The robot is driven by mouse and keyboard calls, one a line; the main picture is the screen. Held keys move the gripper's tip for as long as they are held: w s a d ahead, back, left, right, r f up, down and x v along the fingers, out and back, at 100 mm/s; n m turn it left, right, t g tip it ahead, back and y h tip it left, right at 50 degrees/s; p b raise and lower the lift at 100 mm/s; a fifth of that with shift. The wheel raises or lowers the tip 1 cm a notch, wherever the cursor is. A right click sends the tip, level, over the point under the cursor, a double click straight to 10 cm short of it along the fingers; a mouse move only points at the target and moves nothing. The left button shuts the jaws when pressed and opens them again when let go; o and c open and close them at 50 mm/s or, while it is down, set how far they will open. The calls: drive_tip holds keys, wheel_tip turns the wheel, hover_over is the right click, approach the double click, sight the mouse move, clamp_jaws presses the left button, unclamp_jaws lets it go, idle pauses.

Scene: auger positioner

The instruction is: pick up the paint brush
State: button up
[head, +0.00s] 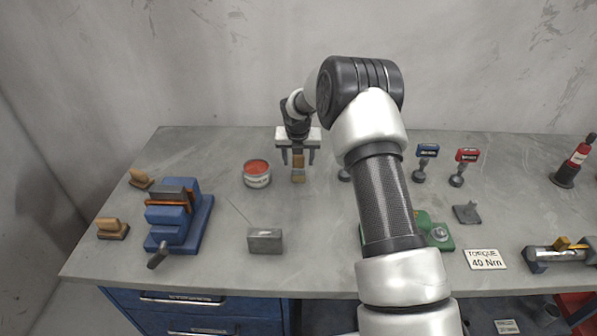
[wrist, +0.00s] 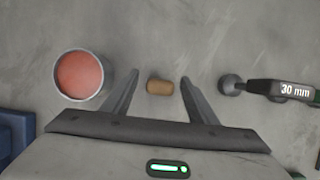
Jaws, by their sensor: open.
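A small tan and brown upright piece (head: 298,175), which I take to be the paint brush, stands on the bench below my gripper (head: 298,158). In the wrist view it shows from above as a short tan shape (wrist: 159,88) between the two fingers. My gripper (wrist: 159,79) is open, with a gap on each side of the piece. Its bristles cannot be made out, and its upper part is partly hidden by my gripper in the head view.
An open tin of red paint (head: 257,174) stands just left of my gripper. A stamp-like gauge marked 30 mm (wrist: 280,88) is close on the right. A blue vise (head: 180,215), wooden-handled pieces (head: 113,229) and a grey block (head: 265,241) lie left and in front.

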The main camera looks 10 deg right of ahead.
drive_tip(key=c, duration=1.1)
wheel_tip(320, 180, up, 10)
drive_tip(key=shift+r, duration=0.1)
